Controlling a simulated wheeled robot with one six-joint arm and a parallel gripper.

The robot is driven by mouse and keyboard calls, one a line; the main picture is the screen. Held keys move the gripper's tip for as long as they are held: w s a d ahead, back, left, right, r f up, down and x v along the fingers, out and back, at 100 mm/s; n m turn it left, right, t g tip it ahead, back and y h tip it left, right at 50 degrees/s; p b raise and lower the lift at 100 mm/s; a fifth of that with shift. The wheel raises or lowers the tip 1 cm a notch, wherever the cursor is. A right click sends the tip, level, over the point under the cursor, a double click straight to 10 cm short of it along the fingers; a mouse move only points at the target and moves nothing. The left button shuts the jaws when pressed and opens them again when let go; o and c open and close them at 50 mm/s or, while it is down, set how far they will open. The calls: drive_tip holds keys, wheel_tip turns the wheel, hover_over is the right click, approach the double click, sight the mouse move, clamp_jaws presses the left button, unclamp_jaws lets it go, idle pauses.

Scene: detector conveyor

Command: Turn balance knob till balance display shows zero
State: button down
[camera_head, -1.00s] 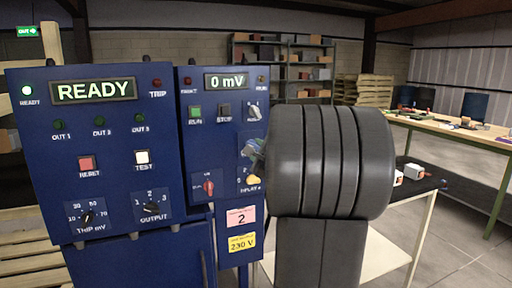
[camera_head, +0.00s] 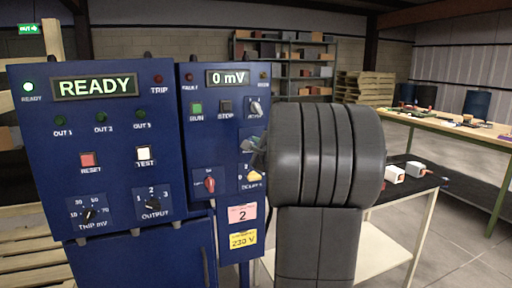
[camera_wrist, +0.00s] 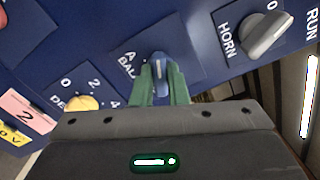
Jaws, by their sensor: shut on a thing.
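The balance display (camera_head: 228,78) on the right blue panel reads 0 mV in the head view. The blue balance knob (camera_wrist: 159,62) sits on its dark plate in the wrist view, with its label partly covered. My gripper (camera_wrist: 161,76) is shut on this knob, with one green finger on each side. In the head view my thick dark arm hides most of the gripper and the knob.
The yellow delay knob (camera_wrist: 82,103) is left of my fingers and the grey horn knob (camera_wrist: 268,36) is at right. A red knob (camera_head: 210,184) is on the same panel. The left panel shows READY (camera_head: 95,86). A small table (camera_head: 400,200) stands behind my arm.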

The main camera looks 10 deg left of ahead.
drive_tip(key=shift+f+n+b, duration=0.1)
drive_tip(key=shift+n+b, duration=0.8)
drive_tip(key=shift+b, duration=0.3)
drive_tip(key=c, duration=1.4)
unclamp_jaws()
drive_tip(key=shift+c, duration=0.2)
drive_tip(key=b+v, duration=0.1)
drive_tip(key=v, duration=1.3)
drive_tip(key=shift+w, duration=0.1)
